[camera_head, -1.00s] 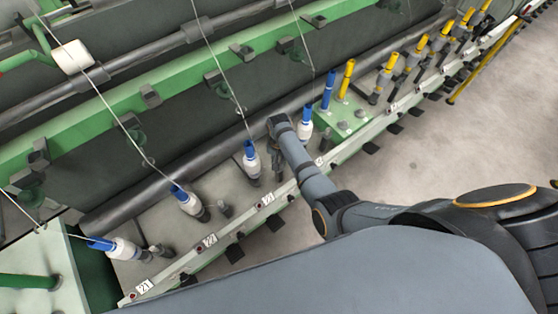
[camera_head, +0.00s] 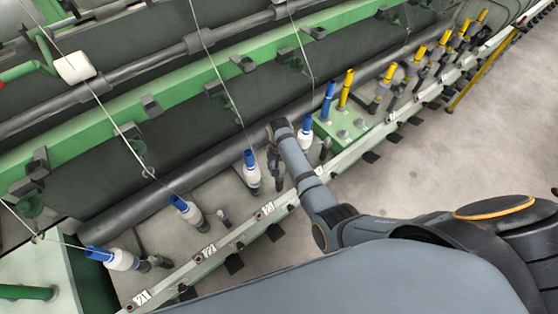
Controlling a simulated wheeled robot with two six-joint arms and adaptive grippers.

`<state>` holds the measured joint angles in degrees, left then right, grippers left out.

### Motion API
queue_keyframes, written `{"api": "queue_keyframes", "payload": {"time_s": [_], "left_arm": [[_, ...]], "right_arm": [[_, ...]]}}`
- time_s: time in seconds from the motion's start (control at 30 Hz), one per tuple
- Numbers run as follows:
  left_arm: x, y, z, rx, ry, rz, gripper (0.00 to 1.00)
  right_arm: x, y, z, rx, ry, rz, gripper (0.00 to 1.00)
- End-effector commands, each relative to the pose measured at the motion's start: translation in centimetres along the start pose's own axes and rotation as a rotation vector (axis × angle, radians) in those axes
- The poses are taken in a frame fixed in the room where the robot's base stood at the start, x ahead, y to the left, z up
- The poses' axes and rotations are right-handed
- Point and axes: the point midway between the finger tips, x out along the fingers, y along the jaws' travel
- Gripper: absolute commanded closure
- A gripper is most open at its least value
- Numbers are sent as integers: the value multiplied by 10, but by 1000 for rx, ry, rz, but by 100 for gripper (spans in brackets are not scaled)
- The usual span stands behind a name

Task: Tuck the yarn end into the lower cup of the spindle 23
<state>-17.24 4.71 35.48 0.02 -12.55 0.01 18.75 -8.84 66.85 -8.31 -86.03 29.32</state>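Spindle 23 (camera_head: 252,174), with a blue top and white yarn body, stands upright on the rail behind a number plate (camera_head: 267,209) that seems to read 23. A thin yarn (camera_head: 227,88) runs down to its top from the upper left. Its lower cup is small and dark, and I cannot make out a loose yarn end. My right gripper (camera_head: 275,174) points down just right of spindle 23, close beside it. Its fingers are small and dark; their opening and any yarn between them cannot be made out. My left gripper is not in view.
Spindle 22 (camera_head: 186,212) and spindle 21 (camera_head: 119,259) stand to the left. Another blue-topped spindle (camera_head: 305,133) stands right behind my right forearm. Several yellow-topped spindles (camera_head: 389,74) follow along the rail. Grey floor (camera_head: 430,150) is clear at right.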

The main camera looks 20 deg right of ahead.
Motion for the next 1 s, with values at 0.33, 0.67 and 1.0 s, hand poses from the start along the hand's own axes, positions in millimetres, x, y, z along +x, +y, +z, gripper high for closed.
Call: {"api": "queue_keyframes", "payload": {"time_s": [0.33, 0.67, 1.0], "left_arm": [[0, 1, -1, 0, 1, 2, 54], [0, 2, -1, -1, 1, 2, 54], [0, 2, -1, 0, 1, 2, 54]], "right_arm": [[-78, -1, -1, 0, 2, -2, 58], [-94, 0, 0, -1, 0, 0, 58], [-94, 0, 0, -1, 0, 0, 58]]}}
